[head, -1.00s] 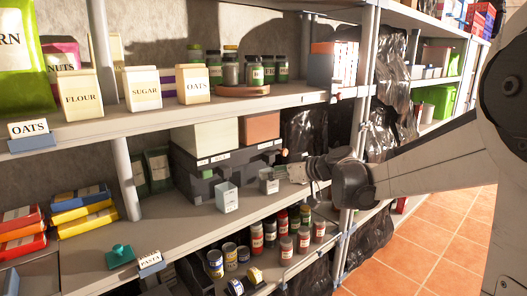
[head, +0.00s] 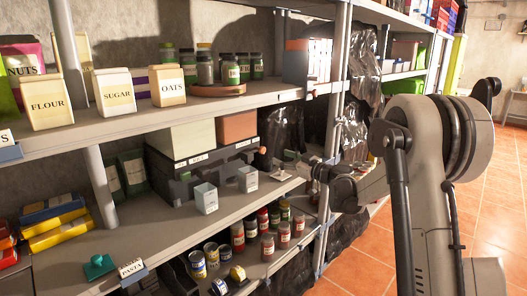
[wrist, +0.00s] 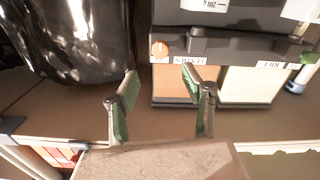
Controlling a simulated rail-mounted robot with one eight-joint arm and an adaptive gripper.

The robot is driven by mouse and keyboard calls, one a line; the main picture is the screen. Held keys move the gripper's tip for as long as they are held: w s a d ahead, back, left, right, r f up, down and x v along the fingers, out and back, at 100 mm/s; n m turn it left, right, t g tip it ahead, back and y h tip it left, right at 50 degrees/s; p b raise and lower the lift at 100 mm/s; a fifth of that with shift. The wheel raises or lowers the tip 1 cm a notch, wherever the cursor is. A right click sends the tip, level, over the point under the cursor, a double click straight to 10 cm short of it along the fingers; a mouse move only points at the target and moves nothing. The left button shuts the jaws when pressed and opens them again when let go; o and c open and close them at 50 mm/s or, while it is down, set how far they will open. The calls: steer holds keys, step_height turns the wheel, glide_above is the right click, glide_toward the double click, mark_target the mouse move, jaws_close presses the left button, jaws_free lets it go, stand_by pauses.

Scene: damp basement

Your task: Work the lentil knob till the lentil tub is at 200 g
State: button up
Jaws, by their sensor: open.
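The orange lentil knob (head: 263,150) is at the right end of the dark dispenser front. In the upside-down wrist view the knob (wrist: 160,48) has a pale mark and sits beside a LENTILS label (wrist: 188,60). My gripper (wrist: 160,74) is open and empty, its tips spread either side of the knob's line and apart from it. In the head view my gripper (head: 284,166) is right of the knob. A pale tub (head: 247,179) stands below the orange hopper (head: 237,127). An upside-down label apparently reading 200 (wrist: 213,5) shows at the wrist view's top; the tub's fill cannot be told.
A second pale tub (head: 206,198) stands to the left, under the cream hopper (head: 187,137). The green knob (wrist: 309,57) is beside a RICE label. A shiny black bag (wrist: 70,40) is close to my gripper. A shelf post (head: 333,130) stands near my arm.

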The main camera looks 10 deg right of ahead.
mark_target(264, 151)
steer(key=x, duration=1.1)
steer(key=shift+w+a, duration=0.1)
steer(key=shift+c, duration=0.3)
jaws_close()
